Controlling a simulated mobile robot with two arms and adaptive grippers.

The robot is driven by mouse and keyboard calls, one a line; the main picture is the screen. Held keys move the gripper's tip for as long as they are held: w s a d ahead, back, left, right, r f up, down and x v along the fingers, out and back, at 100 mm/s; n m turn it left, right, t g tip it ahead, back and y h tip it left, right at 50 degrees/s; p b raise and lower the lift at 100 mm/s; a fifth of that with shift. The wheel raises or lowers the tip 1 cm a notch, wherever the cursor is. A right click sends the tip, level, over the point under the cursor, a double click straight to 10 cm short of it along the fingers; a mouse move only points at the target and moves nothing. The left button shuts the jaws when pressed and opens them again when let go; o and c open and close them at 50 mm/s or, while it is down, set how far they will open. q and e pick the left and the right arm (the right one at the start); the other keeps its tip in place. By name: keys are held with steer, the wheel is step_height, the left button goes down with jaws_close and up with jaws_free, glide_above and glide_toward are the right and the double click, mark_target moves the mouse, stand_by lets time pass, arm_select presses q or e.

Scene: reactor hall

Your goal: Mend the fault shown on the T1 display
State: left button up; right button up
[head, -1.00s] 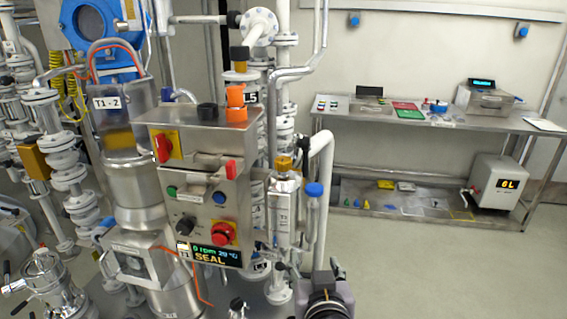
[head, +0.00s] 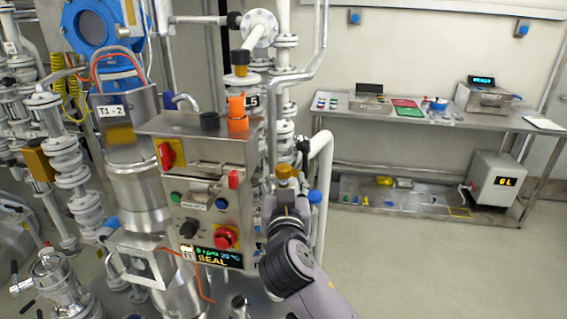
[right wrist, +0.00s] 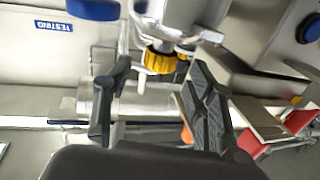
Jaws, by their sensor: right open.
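The T1 display (head: 215,257) on the steel control box (head: 200,190) reads 0 rpm, about 29 °C, and SEAL in amber letters. My right gripper (head: 284,198) is in front of the small steel vessel to the right of the box and hides most of it. The vessel's amber cap (head: 286,171) shows just above the gripper. In the right wrist view my right gripper (right wrist: 155,108) is open with nothing between its fingers. A yellow knurled knob (right wrist: 160,60) on a metal fitting lies just beyond the fingertips. My left gripper is not in view.
The box carries a red stop button (head: 226,237), a red switch (head: 170,153) and an orange fitting on top (head: 238,113). A white pipe (head: 325,165) and a blue cap (head: 314,196) stand close right of the gripper. A steel bench (head: 440,121) stands at the back; the floor before it is clear.

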mark_target(284, 175)
steer(key=shift+w+a+p, duration=0.1)
steer(key=shift+w+p, duration=0.45)
steer(key=shift+w, duration=1.85)
steer(key=c, duration=1.2)
